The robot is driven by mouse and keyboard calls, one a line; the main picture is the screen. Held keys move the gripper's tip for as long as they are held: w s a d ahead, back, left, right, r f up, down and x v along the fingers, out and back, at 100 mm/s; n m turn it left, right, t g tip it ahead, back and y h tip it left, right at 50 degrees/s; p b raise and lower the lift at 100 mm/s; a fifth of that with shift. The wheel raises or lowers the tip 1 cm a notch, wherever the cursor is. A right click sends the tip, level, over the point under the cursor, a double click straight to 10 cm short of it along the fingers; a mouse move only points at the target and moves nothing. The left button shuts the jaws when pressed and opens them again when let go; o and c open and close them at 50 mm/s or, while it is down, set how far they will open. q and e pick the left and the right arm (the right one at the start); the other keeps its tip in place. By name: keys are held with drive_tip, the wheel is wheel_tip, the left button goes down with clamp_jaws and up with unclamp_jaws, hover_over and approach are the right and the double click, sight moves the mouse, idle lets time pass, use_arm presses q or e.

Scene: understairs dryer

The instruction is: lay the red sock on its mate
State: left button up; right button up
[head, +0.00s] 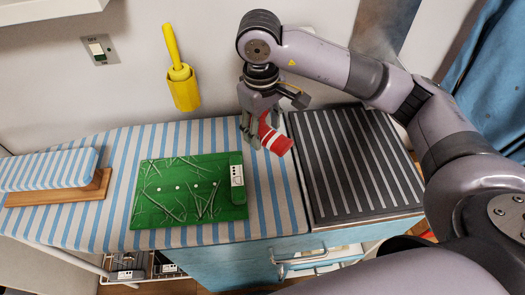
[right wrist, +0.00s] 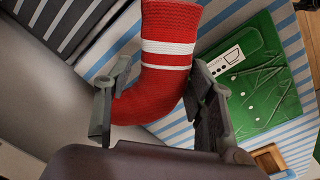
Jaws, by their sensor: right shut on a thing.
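The red sock (head: 276,141) with white stripes is in my right gripper (head: 259,132), over the right end of the striped ironing board (head: 267,205). In the right wrist view the sock (right wrist: 165,85) lies between the two fingers of the right gripper (right wrist: 158,98), which is shut on it. The sock seems to be held above the board, but the exact height is hard to tell. I see no second red sock in either view. My left gripper is not in view.
A green board (head: 163,205) with thin pale strands lies left of the gripper. A dark ribbed top (head: 355,165) is clear on the right. A small striped sleeve board (head: 45,170) stands at far left. A yellow holder (head: 184,88) hangs on the wall.

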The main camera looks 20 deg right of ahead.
sight(264, 160)
wheel_tip(264, 160, down, 9)
drive_tip(key=shift+f+p, duration=0.15)
drive_tip(key=shift+p, duration=0.3)
drive_tip(key=shift+f+b, duration=0.25)
drive_tip(key=shift+b, duration=0.05)
drive_tip(key=o, duration=0.7)
drive_tip(key=shift+r, duration=0.1)
drive_tip(key=shift+o, duration=0.2)
